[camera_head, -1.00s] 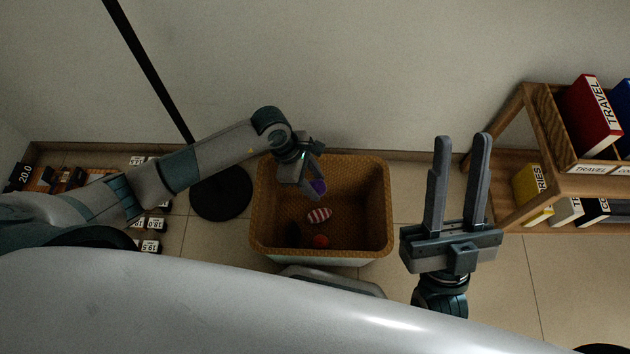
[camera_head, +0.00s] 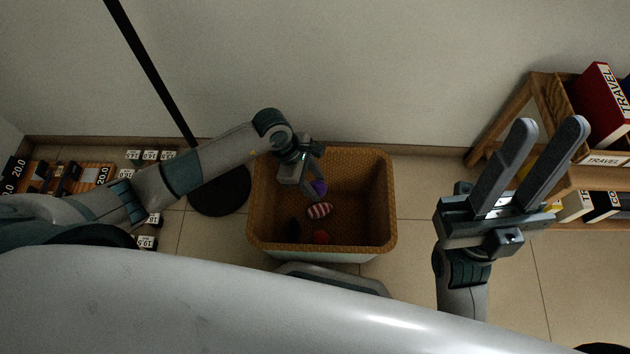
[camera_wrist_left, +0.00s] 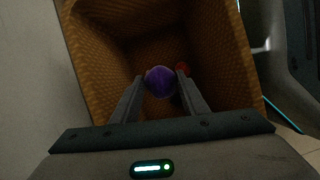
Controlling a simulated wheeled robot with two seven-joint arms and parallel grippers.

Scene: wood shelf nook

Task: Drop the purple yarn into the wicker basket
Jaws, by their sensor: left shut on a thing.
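The purple yarn (camera_head: 320,187) is a small ball between the fingers of my left gripper (camera_head: 316,188). The left wrist view shows the yarn (camera_wrist_left: 160,81) pinched between the fingertips, over the basket's interior. The wicker basket (camera_head: 376,205) is a brown woven, open-topped box below the left gripper. The left fingertips appear within the basket's opening, but their exact height is hard to tell. My right gripper (camera_head: 552,140) is open and empty, right of the basket, with its fingers apart.
Inside the basket lie a red-and-white striped item (camera_head: 319,211) and a red ball (camera_head: 321,237). A wooden shelf (camera_head: 540,100) with books stands at the right. A black pole on a round base (camera_head: 219,192) stands left of the basket. Small labelled items lie at far left.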

